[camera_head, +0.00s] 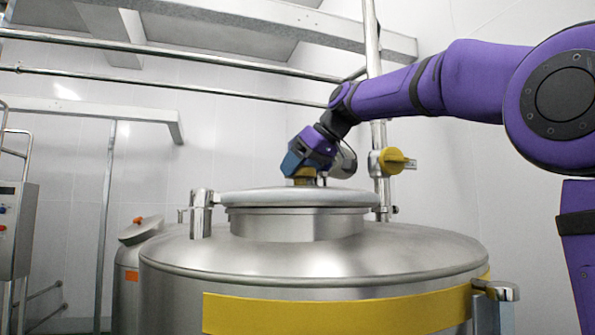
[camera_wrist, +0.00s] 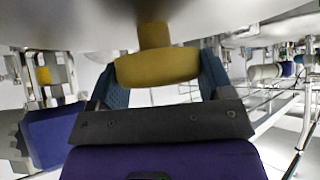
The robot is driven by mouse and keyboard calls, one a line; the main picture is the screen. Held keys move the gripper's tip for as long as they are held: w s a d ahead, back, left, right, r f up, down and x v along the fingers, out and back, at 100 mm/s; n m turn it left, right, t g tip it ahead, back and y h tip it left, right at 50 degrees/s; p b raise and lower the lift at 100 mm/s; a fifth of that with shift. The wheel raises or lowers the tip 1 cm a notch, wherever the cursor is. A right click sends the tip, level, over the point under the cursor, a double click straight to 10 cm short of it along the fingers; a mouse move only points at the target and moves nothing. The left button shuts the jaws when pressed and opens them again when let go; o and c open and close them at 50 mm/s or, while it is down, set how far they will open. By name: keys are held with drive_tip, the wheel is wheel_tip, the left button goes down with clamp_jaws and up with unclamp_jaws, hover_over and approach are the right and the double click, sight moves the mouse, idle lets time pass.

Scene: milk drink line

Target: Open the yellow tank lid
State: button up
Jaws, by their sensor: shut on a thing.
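The tank lid (camera_head: 290,199) is a flat steel disc. It lies level over the raised neck (camera_head: 300,226) of the large steel tank (camera_head: 200,256), which has a yellow band (camera_head: 340,311) around its front. My gripper (camera_head: 305,168) is above the middle of the lid and shut on the lid's yellow handle (camera_head: 304,180). In the wrist view the yellow handle (camera_wrist: 157,67) sits between my two blue fingers, and its stem meets the grey metal above. A hinge post (camera_head: 201,213) stands at the lid's left edge. I see no clear gap under the lid.
A vertical pipe with a yellow valve handle (camera_head: 394,161) stands just behind and right of my gripper. Horizontal rails (camera_head: 180,54) run overhead. A smaller tank (camera_head: 130,262) and a control box (camera_head: 16,229) are at the left. A metal fitting (camera_head: 496,290) sticks out at the tank's right.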

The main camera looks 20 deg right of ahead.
drive_tip(key=s+a+m+h, duration=0.1)
drive_tip(key=s+m, duration=0.1)
drive_tip(key=s, duration=0.1)
drive_tip(key=s+a+m+t+h, duration=0.1)
drive_tip(key=s+a+m+h, duration=0.1)
drive_tip(key=s, duration=0.2)
drive_tip(key=s+a+m+t+h, duration=0.1)
drive_tip(key=s+m, duration=0.1)
drive_tip(key=s, duration=0.1)
drive_tip(key=shift+s+a+h, duration=0.2)
drive_tip(key=shift+s+h, duration=0.1)
drive_tip(key=s+a+m+g+h, duration=0.1)
drive_tip(key=s+a+m+h, duration=0.4)
drive_tip(key=a, duration=0.4)
drive_tip(key=shift+s+a+m, duration=0.3)
drive_tip(key=shift+s+m, duration=0.55)
drive_tip(key=shift+m, duration=0.05)
